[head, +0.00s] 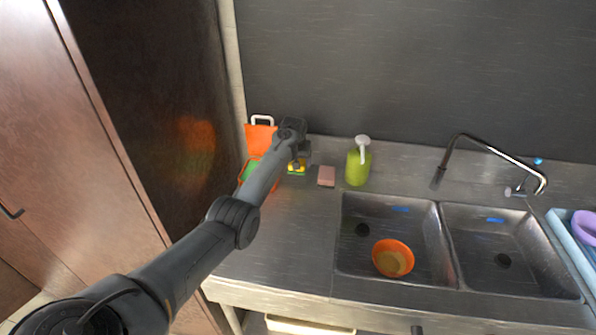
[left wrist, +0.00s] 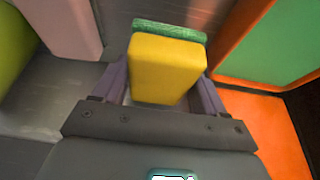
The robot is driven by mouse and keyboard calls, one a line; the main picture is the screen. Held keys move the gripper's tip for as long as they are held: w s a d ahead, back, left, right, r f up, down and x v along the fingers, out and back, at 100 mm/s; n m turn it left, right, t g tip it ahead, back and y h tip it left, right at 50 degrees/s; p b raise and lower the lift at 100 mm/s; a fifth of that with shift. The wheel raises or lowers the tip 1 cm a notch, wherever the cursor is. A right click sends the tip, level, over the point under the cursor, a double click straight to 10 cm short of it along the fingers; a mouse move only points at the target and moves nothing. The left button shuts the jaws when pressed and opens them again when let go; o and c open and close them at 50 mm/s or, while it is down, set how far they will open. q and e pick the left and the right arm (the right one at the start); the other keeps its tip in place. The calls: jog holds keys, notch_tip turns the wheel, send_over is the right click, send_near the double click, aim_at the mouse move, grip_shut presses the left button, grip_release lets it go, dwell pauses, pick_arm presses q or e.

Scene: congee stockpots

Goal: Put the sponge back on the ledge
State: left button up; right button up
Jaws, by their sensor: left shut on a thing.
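My left gripper (head: 297,161) is over the back left of the steel counter. It is shut on a yellow sponge (head: 297,169) with a green scouring layer. In the left wrist view the sponge (left wrist: 165,68) stands between the two fingers, its green side facing away from the wrist. A pink sponge (head: 326,176) lies just right of it on the counter; it also shows in the left wrist view (left wrist: 62,22). I cannot tell whether the held sponge touches the counter. No separate ledge is clearly distinguishable there. My right gripper is not in view.
An orange and green container (head: 259,138) with a white handle stands close left of the gripper. A green soap bottle (head: 358,168) stands right of the pink sponge. A double sink (head: 446,240) holds an orange bowl (head: 393,258). The counter front left is clear.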

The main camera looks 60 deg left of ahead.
pick_arm(q)
jog(key=shift+f+b, duration=0.4)
jog(key=shift+f, duration=1.55)
jog(key=shift+f, duration=0.1)
jog(key=o, duration=0.7)
jog(key=shift+c, duration=0.2)
jog(key=shift+s+d+r+p, duration=0.1)
jog(key=shift+r+p, duration=0.2)
jog(key=shift+r, duration=0.3)
jog(key=p+v, duration=0.2)
jog(key=v, duration=0.7)
jog(key=shift+s+d+r, duration=0.1)
jog(key=shift+r, duration=0.25)
jog(key=shift+s+d+r, duration=0.2)
jog(key=shift+r, duration=0.35)
